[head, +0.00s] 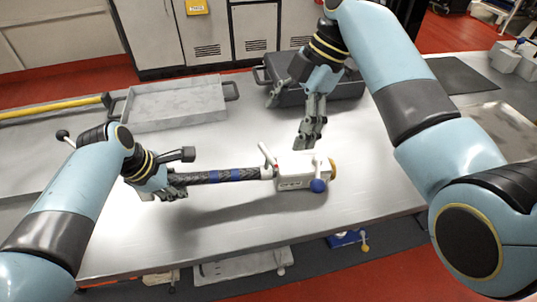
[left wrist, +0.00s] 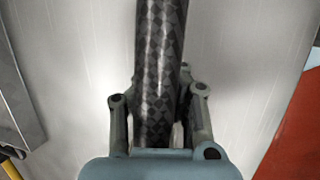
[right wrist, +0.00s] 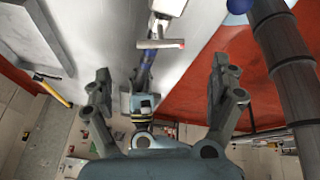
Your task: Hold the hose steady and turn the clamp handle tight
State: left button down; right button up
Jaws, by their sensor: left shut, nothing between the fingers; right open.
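The black braided hose with blue bands (head: 215,177) lies level above the table, its right end at a white clamp block (head: 301,172). The block carries a white lever handle (head: 267,154) and a blue ball knob (head: 318,186). In the right wrist view the handle (right wrist: 160,43) has a red tip. My left gripper (head: 178,180) is shut at the hose's left end. In the left wrist view the hose (left wrist: 160,70) runs between its finger links; its fingertips are hidden. My right gripper (head: 306,143) is open, empty, and appears above and behind the block.
A grey metal tray (head: 172,121) stands at the back left of the table. A dark crate (head: 345,88) stands behind my right gripper. A yellow bar (head: 50,108) lies at the far left. The table front (head: 255,225) is clear.

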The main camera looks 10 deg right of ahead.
aim_at(269, 154)
jog(key=x, duration=1)
jog(key=c, duration=1.2)
jog(key=shift+m, duration=0.7)
jog(key=shift+m+t, duration=0.3)
jog(key=shift+m, duration=0.1)
jog(key=o, duration=1.2)
jog(key=v, duration=1.2)
